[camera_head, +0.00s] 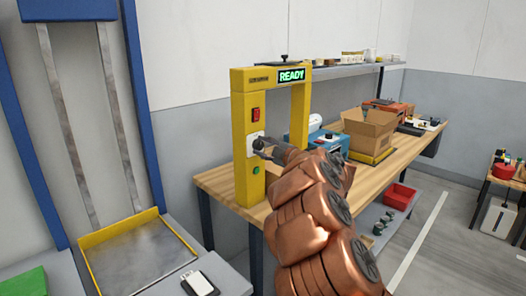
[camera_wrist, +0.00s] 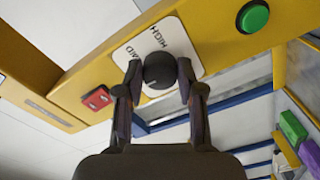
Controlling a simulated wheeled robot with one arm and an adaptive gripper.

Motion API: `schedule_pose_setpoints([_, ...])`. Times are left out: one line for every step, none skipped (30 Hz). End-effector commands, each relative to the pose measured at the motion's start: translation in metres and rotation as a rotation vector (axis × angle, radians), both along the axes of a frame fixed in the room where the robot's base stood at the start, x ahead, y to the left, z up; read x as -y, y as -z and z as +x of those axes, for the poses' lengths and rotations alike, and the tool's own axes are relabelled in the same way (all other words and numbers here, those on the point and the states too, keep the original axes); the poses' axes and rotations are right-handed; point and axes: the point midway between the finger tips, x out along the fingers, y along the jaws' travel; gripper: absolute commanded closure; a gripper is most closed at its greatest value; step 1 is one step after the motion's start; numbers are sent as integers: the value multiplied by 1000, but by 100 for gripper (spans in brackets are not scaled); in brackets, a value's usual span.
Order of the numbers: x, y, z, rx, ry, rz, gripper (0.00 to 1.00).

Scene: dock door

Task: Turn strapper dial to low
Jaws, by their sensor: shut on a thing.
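The strapper (camera_head: 243,110) is a yellow arch frame on the wooden bench, with a lit READY display (camera_head: 291,76) at the top. Its black dial (camera_head: 259,144) sits on a white plate on the front post. In the wrist view the dial (camera_wrist: 160,70) is between my fingertips, and the plate (camera_wrist: 171,37) reads HIGH and part of another word; the rest is hidden. A pale mark shows on the dial, but its exact setting is unclear. My gripper (camera_wrist: 160,82) is shut on the dial; it also shows in the head view (camera_head: 268,149).
A red switch (camera_head: 255,114) is above the dial and a green button (camera_head: 256,170) below it. A cardboard box (camera_head: 368,130) and blue equipment stand on the bench (camera_head: 222,184) behind my arm. A yellow-edged metal platform (camera_head: 135,255) is at lower left.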

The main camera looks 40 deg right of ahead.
Motion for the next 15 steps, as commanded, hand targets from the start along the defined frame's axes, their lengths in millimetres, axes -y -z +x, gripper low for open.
schedule_pose_setpoints([0,-1,0,2,0,-4,97])
schedule_pose_setpoints([0,-1,0,2,0,-5,97])
schedule_pose_setpoints([0,-1,0,2,0,-7,97])
schedule_pose_setpoints([0,-1,0,2,0,-7,97])
schedule_pose_setpoints([0,-1,0,2,0,-7,97])
schedule_pose_setpoints([0,-1,0,3,0,-8,97])
schedule_pose_setpoints([0,-1,0,3,0,-8,97])
schedule_pose_setpoints([0,-1,0,2,0,-7,97])
schedule_pose_setpoints([0,-1,0,2,0,-7,97])
schedule_pose_setpoints([0,-1,0,2,0,-7,97])
schedule_pose_setpoints([0,-1,0,2,0,-7,97])
schedule_pose_setpoints([0,-1,0,2,0,-7,97])
schedule_pose_setpoints([0,-1,0,2,0,-7,60])
schedule_pose_setpoints([0,-1,0,2,0,-7,57])
schedule_pose_setpoints([0,-1,0,2,0,-7,53])
